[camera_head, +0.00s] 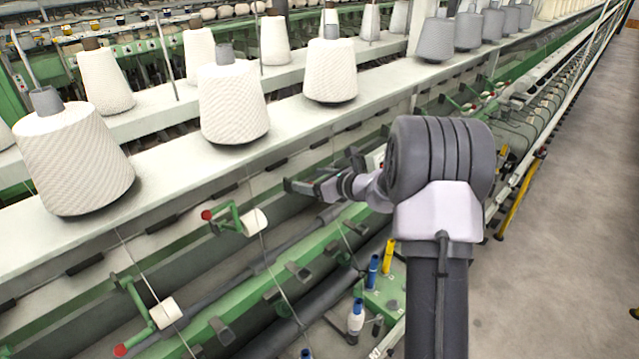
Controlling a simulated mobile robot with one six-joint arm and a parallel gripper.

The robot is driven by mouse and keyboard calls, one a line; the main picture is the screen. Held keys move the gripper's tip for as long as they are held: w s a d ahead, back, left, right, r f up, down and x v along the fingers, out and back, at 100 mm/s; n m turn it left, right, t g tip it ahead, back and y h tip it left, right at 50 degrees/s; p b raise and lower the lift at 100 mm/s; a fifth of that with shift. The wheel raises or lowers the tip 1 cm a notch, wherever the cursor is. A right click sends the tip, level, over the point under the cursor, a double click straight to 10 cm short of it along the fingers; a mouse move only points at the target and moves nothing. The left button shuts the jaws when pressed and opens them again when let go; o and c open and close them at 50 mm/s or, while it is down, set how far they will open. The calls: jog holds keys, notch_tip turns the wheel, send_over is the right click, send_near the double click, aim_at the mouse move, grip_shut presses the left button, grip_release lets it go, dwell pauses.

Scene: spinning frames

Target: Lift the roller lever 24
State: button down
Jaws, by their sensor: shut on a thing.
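My gripper (303,187) is in the middle of the view, at the front of the spinning frame, just below the long white shelf. It is shut on a roller lever, which is mostly hidden by the jaws and my wrist. I cannot read a number on any lever. To the left, one green roller lever with a red knob and a white roller (238,220) is apart from my gripper. A second such lever (150,322) is lower left, also apart from it.
Large white yarn cones (233,105) stand on the white shelf (170,165) above my gripper; grey cones (437,38) stand farther right. A green rail (250,300) runs below. Blue and yellow bobbins (388,257) stand near my arm.

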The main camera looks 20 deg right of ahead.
jog(key=shift+w+a+r, duration=0.3)
jog(key=shift+w+r, duration=0.5)
jog(key=shift+w+a+r, duration=0.3)
jog(key=shift+w+r, duration=0.45)
dwell(0.7)
jog(key=c, duration=0.6)
grip_release()
jog(key=shift+c, duration=0.2)
jog(key=o, duration=0.4)
jog(key=shift+w+a+f, duration=0.1)
jog(key=shift+w, duration=0.05)
jog(key=shift+c, duration=0.2)
jog(key=shift+o, duration=0.4)
jog(key=shift+w, duration=0.2)
jog(key=b+v, duration=0.3)
jog(key=v, duration=1.4)
jog(key=shift+s, duration=0.3)
